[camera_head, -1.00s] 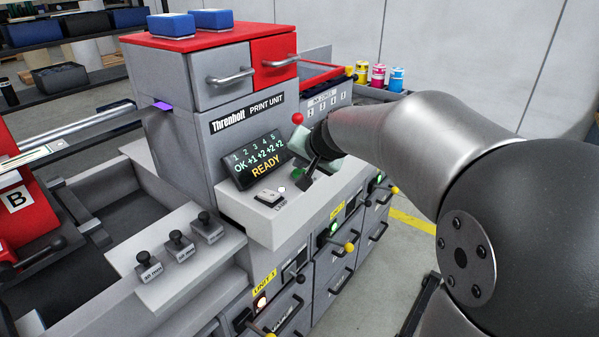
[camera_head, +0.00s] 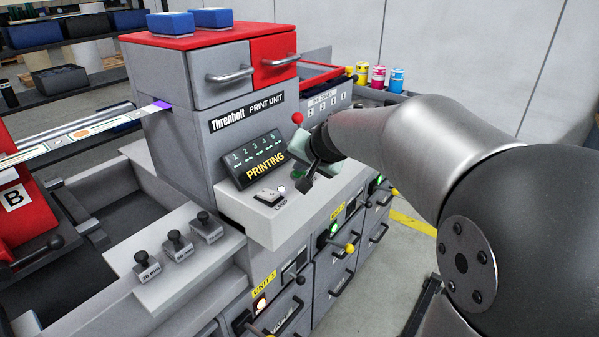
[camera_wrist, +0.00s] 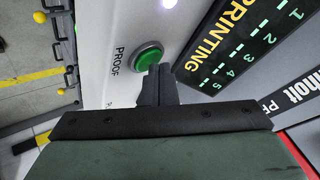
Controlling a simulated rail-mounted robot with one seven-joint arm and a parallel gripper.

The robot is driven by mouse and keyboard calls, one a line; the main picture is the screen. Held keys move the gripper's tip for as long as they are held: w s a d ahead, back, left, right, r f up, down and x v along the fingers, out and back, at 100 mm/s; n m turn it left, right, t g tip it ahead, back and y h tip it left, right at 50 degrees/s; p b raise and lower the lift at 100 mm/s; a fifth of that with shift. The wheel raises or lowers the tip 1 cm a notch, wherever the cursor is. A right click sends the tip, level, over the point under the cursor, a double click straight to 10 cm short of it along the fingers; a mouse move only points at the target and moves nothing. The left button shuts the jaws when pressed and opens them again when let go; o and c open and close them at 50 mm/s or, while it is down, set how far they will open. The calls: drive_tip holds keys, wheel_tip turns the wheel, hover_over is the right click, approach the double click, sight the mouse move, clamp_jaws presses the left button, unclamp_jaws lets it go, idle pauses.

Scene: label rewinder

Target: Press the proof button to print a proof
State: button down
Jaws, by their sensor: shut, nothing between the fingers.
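The round green proof button (camera_wrist: 149,54) sits on the pale console beside the printed word PROOF. In the head view only a bit of its green (camera_head: 298,174) shows by my gripper. My gripper (camera_wrist: 158,72) is shut and empty, its fingertips at the button's near edge in the wrist view. I cannot tell whether they touch it. In the head view my gripper (camera_head: 304,186) is over the console. The display (camera_head: 257,159) reads PRINTING under the numbers 1 to 5. A printed label strip (camera_head: 85,138) comes out of the print unit's left side.
A small white control (camera_head: 269,196) sits on the console left of my gripper. A lever with a red knob (camera_head: 297,118) stands behind it. Yellow-knobbed levers (camera_head: 349,247) stick out from the front below. Black-knobbed weights (camera_head: 177,245) stand on the left shelf.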

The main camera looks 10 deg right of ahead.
idle(0.4)
drive_tip(key=shift+r+p, duration=0.7)
drive_tip(key=shift+r, duration=0.15)
wheel_tip(320, 180, up, 5)
drive_tip(key=p, duration=0.4)
drive_tip(key=s+f+n+g, duration=0.2)
drive_tip(key=s+f, duration=0.3)
drive_tip(key=s, duration=0.5)
drive_tip(key=s+f+n+g+h, duration=0.1)
drive_tip(key=s+f, duration=0.4)
drive_tip(key=s, duration=0.5)
drive_tip(key=s+f+n+g+h, duration=0.1)
drive_tip(key=s+f+n+g, duration=0.2)
drive_tip(key=s, duration=0.7)
wheel_tip(320, 180, down, 3)
drive_tip(key=shift+s+a+r+g, duration=0.1)
drive_tip(key=shift+s+a+g, duration=0.25)
drive_tip(key=shift+g, duration=0.85)
drive_tip(key=shift+w, duration=0.1)
